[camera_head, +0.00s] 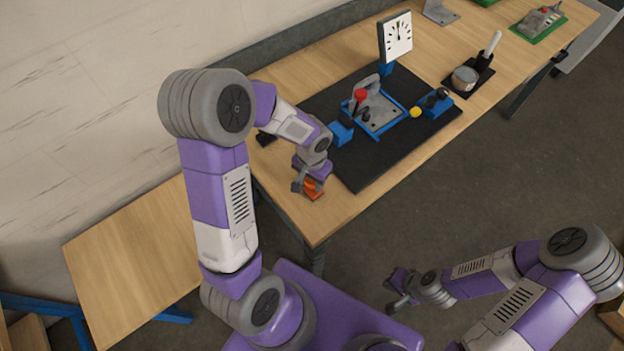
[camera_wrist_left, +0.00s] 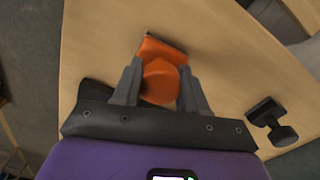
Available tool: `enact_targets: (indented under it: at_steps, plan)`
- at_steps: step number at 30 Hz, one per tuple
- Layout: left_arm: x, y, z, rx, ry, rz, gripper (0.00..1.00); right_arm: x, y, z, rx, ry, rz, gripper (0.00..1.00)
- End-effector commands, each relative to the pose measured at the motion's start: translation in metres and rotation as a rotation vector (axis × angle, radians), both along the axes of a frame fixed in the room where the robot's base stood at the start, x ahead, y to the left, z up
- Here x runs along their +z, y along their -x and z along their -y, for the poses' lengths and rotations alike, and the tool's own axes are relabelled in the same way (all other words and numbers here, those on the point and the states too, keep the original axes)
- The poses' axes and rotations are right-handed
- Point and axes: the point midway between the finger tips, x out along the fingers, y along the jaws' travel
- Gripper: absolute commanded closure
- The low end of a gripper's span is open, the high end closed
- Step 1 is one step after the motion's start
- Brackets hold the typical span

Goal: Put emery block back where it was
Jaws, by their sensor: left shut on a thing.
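The orange emery block (camera_head: 315,188) is at the near left end of the workbench, partly hidden by my left gripper (camera_head: 308,187). In the left wrist view, the emery block (camera_wrist_left: 162,80) has a rounded orange knob and a flat, dark-edged base. The fingers of my left gripper (camera_wrist_left: 158,72) are shut on it, one on each side. I cannot tell whether the block touches the wooden top or is just above it. My right gripper (camera_head: 398,296) is over the floor, away from the bench, and appears empty. Its finger opening is too small to tell.
A black knobbed tool (camera_wrist_left: 272,124) lies on the bench near the left gripper. A black mat (camera_head: 362,178) holds a blue-framed fixture (camera_head: 375,115). A dial gauge (camera_head: 397,38) stands behind it. Bare wood lies around the block, close to the bench edge.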

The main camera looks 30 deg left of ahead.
Motion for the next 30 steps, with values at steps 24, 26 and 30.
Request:
enact_targets:
  at_steps: [24,26,30]
  plan:
    - [0.004,0.000,0.000,-0.001,0.000,0.000,0.32,0.003,0.000,0.000,0.000,0.000,0.000,1.00]
    - [0.013,-0.001,0.000,-0.001,-0.001,0.004,0.32,0.004,0.000,0.000,0.000,0.000,0.000,1.00]
    - [0.042,-0.001,0.000,-0.001,0.000,0.007,0.32,0.009,0.000,0.000,0.000,0.000,0.000,1.00]
